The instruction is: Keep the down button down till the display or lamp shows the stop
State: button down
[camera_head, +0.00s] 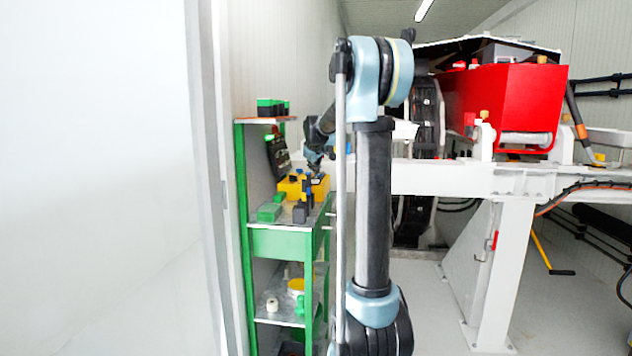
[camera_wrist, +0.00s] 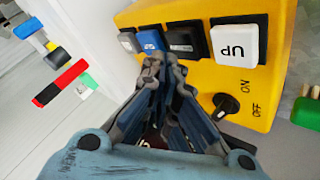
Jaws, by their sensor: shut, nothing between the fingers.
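The yellow control box (camera_wrist: 200,14) fills the upper right of the wrist view. It also shows on the green shelf in the head view (camera_head: 290,188). I cannot tell which is the down button. A black ON/OFF knob (camera_wrist: 224,106) sits below. My gripper (camera_wrist: 163,68) is shut and empty, its tips just below the blue and black buttons; contact cannot be told. No display or lamp reading is legible.
The green shelf unit (camera_head: 283,241) holds green and dark items beside the box. A dark panel (camera_head: 277,155) stands behind it. A white wall or door is close on the left. A white frame with a red tank (camera_head: 500,100) stands on the right.

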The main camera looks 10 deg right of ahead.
jog(key=shift+f, duration=0.15)
jog(key=shift+f, duration=0.2)
